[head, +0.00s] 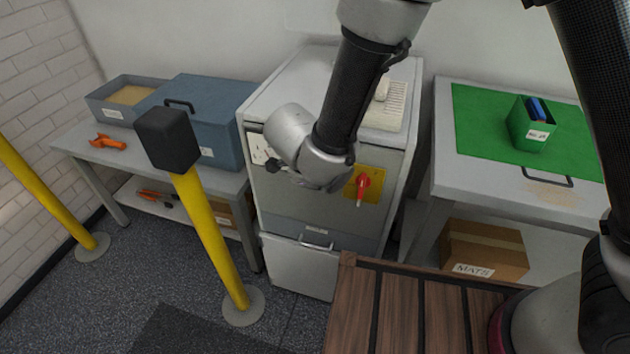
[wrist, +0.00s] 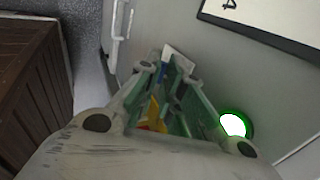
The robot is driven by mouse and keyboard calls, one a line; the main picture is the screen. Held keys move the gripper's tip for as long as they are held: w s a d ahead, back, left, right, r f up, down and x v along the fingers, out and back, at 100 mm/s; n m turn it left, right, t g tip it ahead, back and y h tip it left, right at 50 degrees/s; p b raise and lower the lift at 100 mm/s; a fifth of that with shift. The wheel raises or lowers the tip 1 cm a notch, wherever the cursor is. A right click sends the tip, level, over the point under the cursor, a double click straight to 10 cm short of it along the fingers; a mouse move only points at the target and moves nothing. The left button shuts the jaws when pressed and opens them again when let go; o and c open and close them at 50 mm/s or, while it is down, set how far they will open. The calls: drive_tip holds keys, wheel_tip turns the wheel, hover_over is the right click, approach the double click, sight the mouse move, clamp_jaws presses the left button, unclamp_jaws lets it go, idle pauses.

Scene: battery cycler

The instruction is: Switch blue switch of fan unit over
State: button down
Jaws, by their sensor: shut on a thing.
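The blue switch (wrist: 163,71) shows as a small blue bit between my fingertips in the wrist view, mostly hidden by the fingers. A white plate (wrist: 181,60) lies just beyond the tips. My gripper (wrist: 171,78) is shut on the blue switch at the grey front of the cabinet. Something yellow (wrist: 153,112) shows between the fingers nearer the palm; I cannot tell what it is. In the head view, my wrist covers the middle of the cabinet (head: 320,222), and the gripper's dark end (head: 272,166) is beside a white panel (head: 257,148). The blue switch is hidden there.
A red rotary handle (head: 363,187) on a yellow plate is right of my wrist. A lit green-ringed lamp (wrist: 234,125) is close beside my gripper. A yellow post with a black head (head: 166,140) stands left of the cabinet. Tables flank it.

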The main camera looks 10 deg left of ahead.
drive_tip(key=c, duration=1.5)
unclamp_jaws()
drive_tip(key=shift+w, duration=0.1)
drive_tip(key=shift+c, duration=0.2)
drive_tip(key=v, duration=0.8)
